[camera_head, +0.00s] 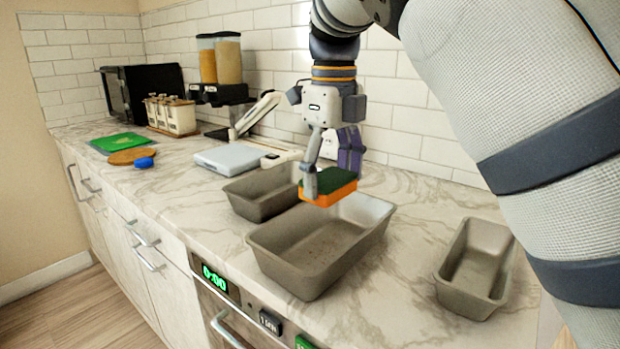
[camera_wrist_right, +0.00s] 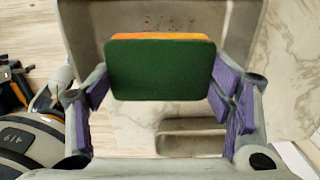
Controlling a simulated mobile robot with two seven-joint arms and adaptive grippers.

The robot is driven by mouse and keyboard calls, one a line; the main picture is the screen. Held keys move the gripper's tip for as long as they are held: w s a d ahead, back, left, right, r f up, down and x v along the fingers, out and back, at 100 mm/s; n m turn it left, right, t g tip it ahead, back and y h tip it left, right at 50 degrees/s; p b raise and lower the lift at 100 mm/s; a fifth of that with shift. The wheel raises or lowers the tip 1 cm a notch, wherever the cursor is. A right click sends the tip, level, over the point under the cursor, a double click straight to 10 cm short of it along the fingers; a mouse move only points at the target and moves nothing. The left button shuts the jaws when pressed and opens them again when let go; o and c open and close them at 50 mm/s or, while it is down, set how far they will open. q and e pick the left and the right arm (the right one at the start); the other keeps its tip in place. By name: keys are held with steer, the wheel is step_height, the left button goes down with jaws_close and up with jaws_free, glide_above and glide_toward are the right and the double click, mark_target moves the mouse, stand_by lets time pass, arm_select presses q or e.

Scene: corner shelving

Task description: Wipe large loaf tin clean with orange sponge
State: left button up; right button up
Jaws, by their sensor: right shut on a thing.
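My right gripper (camera_head: 331,170) is shut on the orange sponge (camera_head: 322,196), which has a dark green scouring side. In the right wrist view the sponge (camera_wrist_right: 160,70) sits between the purple finger pads, green side facing the camera. It is held above the back part of the large loaf tin (camera_head: 290,262), the biggest of three grey tins on the counter. Dark specks show on the tin's floor, and they also show in the wrist view past the sponge. I cannot tell whether the sponge touches the tin. My left gripper is not in view.
A smaller tin (camera_head: 240,205) stands close behind the large one, and another narrow tin (camera_head: 447,275) stands to the right on the marble counter (camera_head: 400,305). A kitchen scale (camera_head: 228,158), dispenser (camera_head: 220,75), green board (camera_head: 120,142) and blue item (camera_head: 144,163) are farther left. A tiled wall bounds the back.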

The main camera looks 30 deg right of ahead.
glide_toward(329, 252)
step_height(329, 252, down, 5)
steer(key=shift+f, duration=0.15)
stand_by(0.4)
steer(key=shift+f, duration=0.6)
stand_by(0.8)
